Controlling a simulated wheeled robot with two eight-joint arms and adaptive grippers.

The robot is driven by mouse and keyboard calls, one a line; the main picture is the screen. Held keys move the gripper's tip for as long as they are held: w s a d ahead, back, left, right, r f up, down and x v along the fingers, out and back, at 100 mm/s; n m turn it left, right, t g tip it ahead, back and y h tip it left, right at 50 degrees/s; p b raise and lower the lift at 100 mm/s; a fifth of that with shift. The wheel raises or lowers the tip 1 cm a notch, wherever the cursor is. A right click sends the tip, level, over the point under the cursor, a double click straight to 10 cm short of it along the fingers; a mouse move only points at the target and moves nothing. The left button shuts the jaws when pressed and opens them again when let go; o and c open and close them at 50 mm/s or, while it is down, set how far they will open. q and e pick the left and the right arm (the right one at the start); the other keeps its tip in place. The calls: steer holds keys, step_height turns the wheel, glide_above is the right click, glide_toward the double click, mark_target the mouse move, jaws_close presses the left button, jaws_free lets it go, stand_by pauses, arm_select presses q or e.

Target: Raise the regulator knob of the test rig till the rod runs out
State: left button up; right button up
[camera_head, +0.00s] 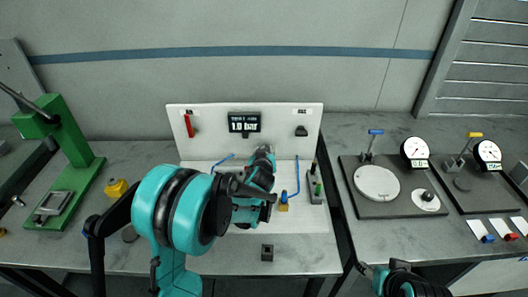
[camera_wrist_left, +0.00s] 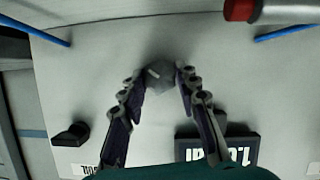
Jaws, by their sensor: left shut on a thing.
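The test rig has a white upright panel (camera_head: 285,120) with a display (camera_head: 244,123) reading 1.0 bar; the display also shows in the left wrist view (camera_wrist_left: 215,148). The regulator knob (camera_wrist_left: 160,78) is a grey faceted knob on the panel with a light mark. My left gripper (camera_wrist_left: 160,72) has its fingers on both sides of the knob and is shut on it. In the head view my left gripper (camera_head: 263,152) reaches the panel below the display and hides the knob. A grey cylinder with a red end (camera_wrist_left: 240,10) shows in the left wrist view; no extended rod is discernible.
Blue tubes (camera_head: 297,174) run over the rig. A red part (camera_head: 189,126) and a dark part (camera_head: 301,131) sit on the panel. A green press (camera_head: 70,150) stands left. Dial gauge stations (camera_head: 415,150) stand right. Part of my right arm shows at bottom right.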

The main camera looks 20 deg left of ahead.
arm_select(q)
steer(key=o, duration=1.2)
steer(key=shift+c, duration=0.2)
steer(key=v, duration=1.2)
stand_by(0.4)
